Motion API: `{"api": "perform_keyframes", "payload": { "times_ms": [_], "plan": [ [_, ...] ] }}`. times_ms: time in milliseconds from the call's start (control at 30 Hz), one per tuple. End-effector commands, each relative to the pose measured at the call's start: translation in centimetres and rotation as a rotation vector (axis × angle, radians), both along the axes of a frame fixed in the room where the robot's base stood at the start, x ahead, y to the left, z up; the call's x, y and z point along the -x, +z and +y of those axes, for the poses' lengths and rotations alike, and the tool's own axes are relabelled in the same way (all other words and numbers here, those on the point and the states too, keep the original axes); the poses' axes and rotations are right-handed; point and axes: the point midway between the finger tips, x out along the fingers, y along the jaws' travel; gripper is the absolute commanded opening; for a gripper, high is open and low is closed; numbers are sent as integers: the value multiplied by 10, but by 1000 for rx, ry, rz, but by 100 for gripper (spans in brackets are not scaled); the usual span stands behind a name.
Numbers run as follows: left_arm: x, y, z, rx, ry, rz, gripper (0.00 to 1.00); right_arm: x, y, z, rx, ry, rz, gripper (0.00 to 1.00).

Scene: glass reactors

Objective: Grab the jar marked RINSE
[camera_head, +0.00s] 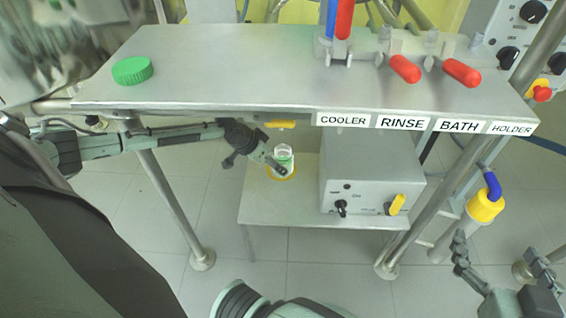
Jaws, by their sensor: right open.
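A small glass jar (284,154) with a white rim and a green band stands on the lower shelf (257,209), on a yellow ring. I cannot read any mark on it. My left gripper (262,165) reaches in from the left under the table top, and part of it overlaps the jar's lower left side. Whether it touches or grips the jar is unclear. My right gripper (505,264) is open and empty at the lower right, far from the jar. A RINSE label (402,123) is on the table's front edge, between COOLER and BATH labels.
A grey control box (368,178) with a yellow knob stands right of the jar. The table top (230,75) hangs over the shelf and bears a green lid (132,70) and red handles (405,69). Metal table legs (175,195) flank the shelf.

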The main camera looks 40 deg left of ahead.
Motion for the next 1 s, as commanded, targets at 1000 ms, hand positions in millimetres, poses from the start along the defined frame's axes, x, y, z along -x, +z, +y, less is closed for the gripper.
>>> {"api": "perform_keyframes", "payload": {
  "times_ms": [1000],
  "plan": [
    [-38, -26, -9, 0, 0, -2, 42, -7, 62, 35, -129, 64, -286, 86]
  ]
}}
